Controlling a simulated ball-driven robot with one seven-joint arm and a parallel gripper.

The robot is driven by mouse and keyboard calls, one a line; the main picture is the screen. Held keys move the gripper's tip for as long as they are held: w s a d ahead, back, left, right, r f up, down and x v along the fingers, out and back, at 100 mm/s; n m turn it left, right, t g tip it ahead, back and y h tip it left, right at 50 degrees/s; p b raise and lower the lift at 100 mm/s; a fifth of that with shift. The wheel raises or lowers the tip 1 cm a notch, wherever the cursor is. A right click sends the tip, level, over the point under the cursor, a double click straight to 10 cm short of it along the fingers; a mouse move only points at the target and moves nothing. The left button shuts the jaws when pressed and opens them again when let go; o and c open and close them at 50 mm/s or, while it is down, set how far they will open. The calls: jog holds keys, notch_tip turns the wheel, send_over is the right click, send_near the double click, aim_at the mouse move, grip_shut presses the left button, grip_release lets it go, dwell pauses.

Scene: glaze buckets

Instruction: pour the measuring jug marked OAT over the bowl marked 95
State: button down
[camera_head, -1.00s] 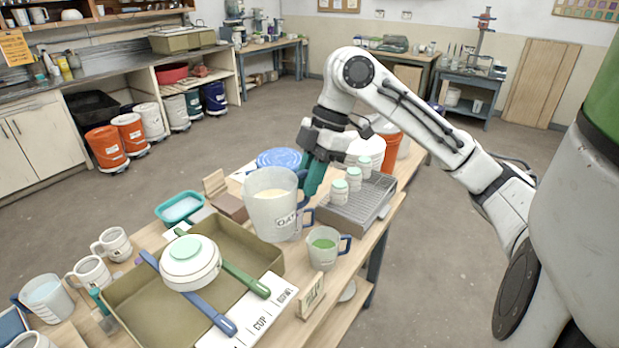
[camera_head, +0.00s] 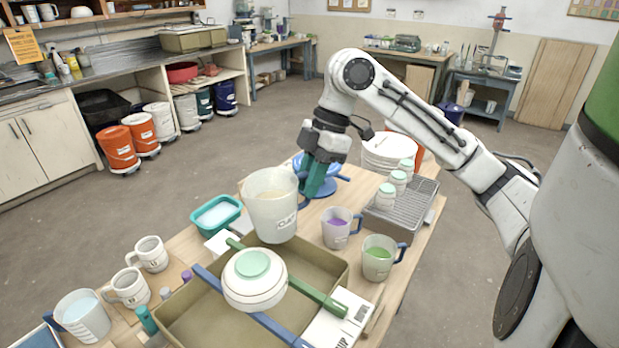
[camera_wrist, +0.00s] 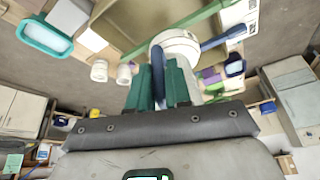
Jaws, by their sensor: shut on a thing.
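The measuring jug marked OAT (camera_head: 271,207) is pale, holds cream-coloured liquid and looks nearly upright. My gripper (camera_head: 308,188) is at its right side, its teal fingers shut on the blue handle; in the wrist view the fingers (camera_wrist: 160,85) close around the blue handle. The jug hangs at the back edge of the tray, behind the bowl. A white bowl (camera_head: 252,292) with a pale green inside rests on a green stick and a blue stick across the tray. I cannot read any mark on the bowl.
The olive tray (camera_head: 185,325) lies under the bowl. Right of the jug are a purple-filled jug (camera_head: 338,229) and a green-filled jug (camera_head: 379,259). A grey rack (camera_head: 415,212) holds small jars. White mugs (camera_head: 150,254) and a teal tub (camera_head: 215,216) stand at left.

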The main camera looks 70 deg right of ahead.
notch_tip(320, 180, down, 2)
jog(key=shift+f+b, duration=0.15)
jog(key=shift+b, duration=0.65)
jog(key=shift+d+r+h+p, duration=0.1)
jog(key=shift+r+h+p, duration=0.25)
jog(key=shift+r, duration=0.25)
jog(key=shift+s+d+r+g+h, duration=0.1)
jog(key=shift+s+r+g+h, duration=0.05)
jog(key=shift+r+g+h, duration=0.45)
jog(key=r+h, duration=0.1)
jog(key=r+g+h, duration=0.1)
jog(key=h, duration=0.1)
jog(key=shift+a+r+b, duration=0.2)
jog(key=shift+r+b, duration=0.15)
jog(key=shift+b, duration=0.05)
jog(key=f+b, duration=0.1)
jog(key=f+g+h+b, duration=0.1)
jog(key=f, duration=0.1)
jog(key=shift+w+a+f, duration=0.15)
jog(key=shift+w+a, duration=0.05)
